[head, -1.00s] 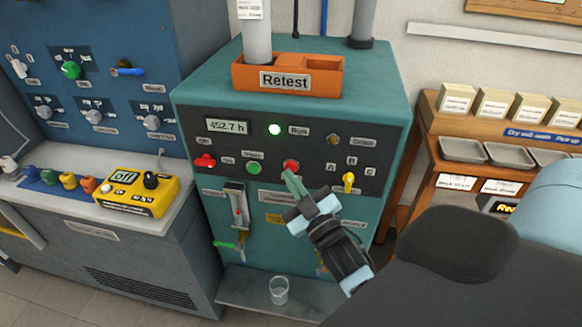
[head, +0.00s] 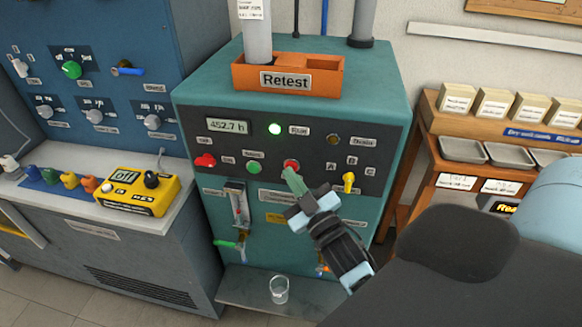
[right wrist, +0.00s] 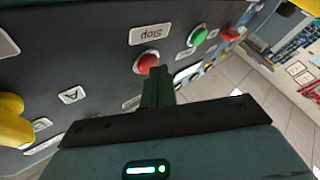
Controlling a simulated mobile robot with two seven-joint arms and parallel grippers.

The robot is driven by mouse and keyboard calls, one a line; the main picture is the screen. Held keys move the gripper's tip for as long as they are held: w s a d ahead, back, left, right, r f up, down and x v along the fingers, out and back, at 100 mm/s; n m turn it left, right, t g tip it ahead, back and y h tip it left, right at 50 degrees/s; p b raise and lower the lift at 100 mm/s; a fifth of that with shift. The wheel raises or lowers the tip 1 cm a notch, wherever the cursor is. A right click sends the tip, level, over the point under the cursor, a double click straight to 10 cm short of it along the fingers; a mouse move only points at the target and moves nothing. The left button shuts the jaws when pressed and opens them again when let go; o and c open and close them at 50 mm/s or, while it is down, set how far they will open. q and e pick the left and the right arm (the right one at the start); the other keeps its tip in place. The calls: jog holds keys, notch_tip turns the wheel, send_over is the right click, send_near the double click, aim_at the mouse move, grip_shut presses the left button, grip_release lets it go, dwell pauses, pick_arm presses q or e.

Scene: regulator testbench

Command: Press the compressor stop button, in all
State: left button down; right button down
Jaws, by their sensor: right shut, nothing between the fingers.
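The compressor (head: 345,225) is a teal cabinet with a dark front panel. Its red stop button (head: 291,164) sits in the middle of that panel, right of a green button (head: 254,167). In the right wrist view the stop button (right wrist: 146,63) shows beside its "Stop" label (right wrist: 150,33), upside down. My right gripper (head: 288,172) is shut and empty, with its tips just below the stop button. In the right wrist view the fingers (right wrist: 157,85) end right beside the button; I cannot tell whether they touch it. My left gripper is not in view.
A green lamp (head: 274,129) is lit by the "Run" label, and the display (head: 227,126) reads 452.7 h. A yellow selector knob (head: 348,182) and a red knob (head: 205,160) flank the buttons. A glass (head: 279,290) stands on the low shelf. An orange Retest bin (head: 325,88) sits on top.

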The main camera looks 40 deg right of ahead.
jog(key=shift+w+d, duration=0.15)
dwell(0.5)
jog(key=shift+s+a, duration=0.6)
jog(key=shift+a, duration=0.1)
